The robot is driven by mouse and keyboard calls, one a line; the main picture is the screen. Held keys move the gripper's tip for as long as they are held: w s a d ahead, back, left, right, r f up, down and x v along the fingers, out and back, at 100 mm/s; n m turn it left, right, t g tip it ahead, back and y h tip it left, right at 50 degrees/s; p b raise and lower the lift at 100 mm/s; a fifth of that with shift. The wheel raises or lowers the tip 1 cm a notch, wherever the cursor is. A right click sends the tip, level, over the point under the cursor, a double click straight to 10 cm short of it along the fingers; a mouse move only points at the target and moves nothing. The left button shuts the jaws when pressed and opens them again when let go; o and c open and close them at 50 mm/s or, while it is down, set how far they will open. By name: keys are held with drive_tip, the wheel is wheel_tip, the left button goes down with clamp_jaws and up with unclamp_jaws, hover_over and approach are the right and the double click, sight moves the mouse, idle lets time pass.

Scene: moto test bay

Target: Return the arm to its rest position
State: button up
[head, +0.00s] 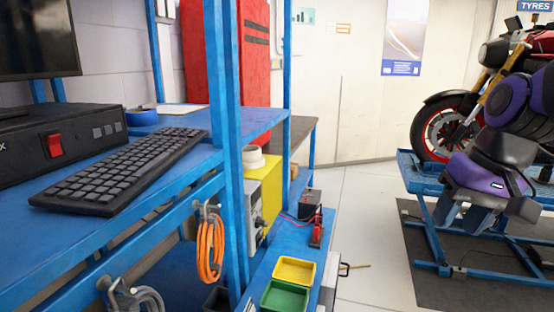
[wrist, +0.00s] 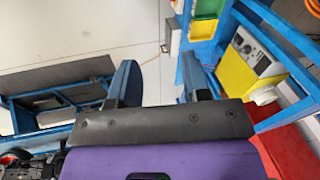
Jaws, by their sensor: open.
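My gripper (head: 462,218) is at the right of the head view, on the purple and dark grey arm, in front of the motorcycle lift. In the wrist view my gripper (wrist: 157,85) shows two blue-grey fingers spread apart with nothing between them. Pale floor shows through the gap. The fingers touch nothing that I can see.
A blue workbench (head: 150,165) with a black keyboard (head: 120,170) fills the left. A lower blue shelf holds a yellow bin (head: 295,271) and a green bin (head: 285,297). A motorcycle (head: 440,125) stands on a blue lift (head: 412,178) at right. Pale floor (head: 370,220) between is clear.

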drive_tip(key=s+d+r+n+t+h, duration=0.1)
drive_tip(key=s+d+r+t+h, duration=0.1)
drive_tip(key=s, duration=0.6)
drive_tip(key=shift+r+n+t, duration=0.3)
drive_tip(key=shift+r+t, duration=0.6)
drive_tip(key=shift+r, duration=0.05)
